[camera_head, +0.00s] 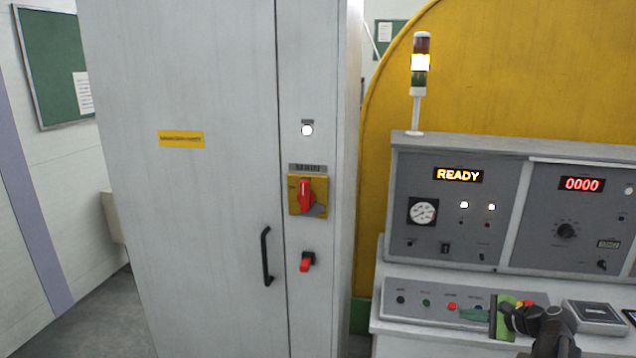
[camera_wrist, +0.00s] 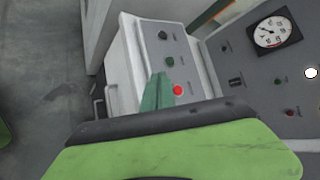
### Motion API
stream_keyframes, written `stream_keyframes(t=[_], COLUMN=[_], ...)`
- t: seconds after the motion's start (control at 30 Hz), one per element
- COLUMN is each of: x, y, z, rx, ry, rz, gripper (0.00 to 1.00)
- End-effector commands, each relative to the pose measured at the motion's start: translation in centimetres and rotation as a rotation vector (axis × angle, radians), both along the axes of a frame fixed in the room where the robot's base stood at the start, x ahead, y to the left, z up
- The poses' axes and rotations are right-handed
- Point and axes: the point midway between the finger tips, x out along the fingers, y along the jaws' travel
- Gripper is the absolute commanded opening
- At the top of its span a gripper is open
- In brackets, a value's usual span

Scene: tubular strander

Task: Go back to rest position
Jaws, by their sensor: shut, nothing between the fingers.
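My gripper (camera_head: 484,315) is at the lower right of the head view, in front of the control desk's sloped button panel (camera_head: 384,299). Its green fingers are shut and empty, pointing left, and they cover part of the button row. I cannot tell whether they touch the panel. In the wrist view a large green part of my gripper fills the bottom, with a narrow green finger (camera_wrist: 158,92) beside a red button (camera_wrist: 178,90).
A tall grey cabinet (camera_head: 190,220) with a black handle (camera_head: 266,256) and a red rotary switch (camera_head: 305,195) stands left of the desk. The desk display (camera_head: 458,175) reads READY; another display (camera_head: 582,184) reads 0000. Floor (camera_head: 90,315) shows clear at lower left.

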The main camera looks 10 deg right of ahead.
Motion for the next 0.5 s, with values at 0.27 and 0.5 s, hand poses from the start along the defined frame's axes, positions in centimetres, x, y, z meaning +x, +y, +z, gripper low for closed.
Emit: stream_keyframes(t=[0.27,0.5], x=[5.9,4.8], y=[16.1,35.1], z=[-1.7,-6.2], rx=[-0.065,-0.352], ry=[0.061,0.165], rz=[0.274,0.724], gripper=[0.00,0.00])
